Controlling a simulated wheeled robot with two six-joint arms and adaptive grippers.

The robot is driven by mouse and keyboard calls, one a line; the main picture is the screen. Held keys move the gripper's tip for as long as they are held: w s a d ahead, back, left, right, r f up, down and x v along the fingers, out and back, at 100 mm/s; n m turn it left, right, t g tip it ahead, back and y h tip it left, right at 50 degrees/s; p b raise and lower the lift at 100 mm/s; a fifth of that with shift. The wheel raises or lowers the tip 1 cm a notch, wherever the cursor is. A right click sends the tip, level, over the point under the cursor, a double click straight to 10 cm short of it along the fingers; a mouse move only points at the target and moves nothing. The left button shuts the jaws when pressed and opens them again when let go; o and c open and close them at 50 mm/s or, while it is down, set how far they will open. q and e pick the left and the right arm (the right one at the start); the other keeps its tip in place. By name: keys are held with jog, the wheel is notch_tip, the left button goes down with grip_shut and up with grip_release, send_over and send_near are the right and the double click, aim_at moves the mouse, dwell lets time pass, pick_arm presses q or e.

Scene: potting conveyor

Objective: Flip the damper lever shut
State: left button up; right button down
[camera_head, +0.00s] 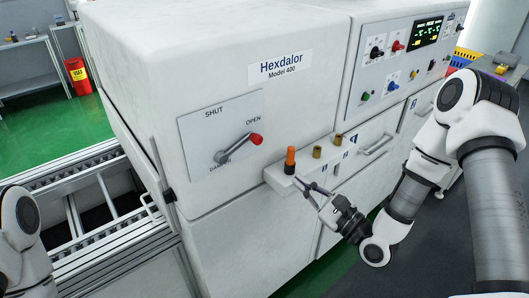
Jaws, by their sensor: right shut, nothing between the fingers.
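The damper lever (237,147) is on a grey plate (198,133) on the front of the white Hexdalor machine. Its red knob (256,139) points right, by the word OPEN; the word SHUT is at the plate's upper left. My right gripper (299,181) is shut and empty. It is below and to the right of the lever, near the small white ledge, apart from the lever. My left arm shows only at the lower left edge; its gripper is out of view.
An orange-topped peg (290,160) stands on the white ledge (275,180) close to my right gripper, with brass-coloured sockets (317,152) beside it. A control panel (400,55) is at the upper right. A roller conveyor (90,205) runs at the left.

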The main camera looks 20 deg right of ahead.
pick_arm(q)
jog(key=r+p, duration=0.5)
jog(key=shift+s+d+r, duration=0.1)
jog(key=shift+s+r, duration=0.15)
pick_arm(e)
jog(key=w+a+r, duration=0.5)
jog(key=w+a, duration=0.1)
jog(key=w, duration=0.2)
jog(key=shift+r, duration=0.15)
jog(key=shift+d, duration=0.1)
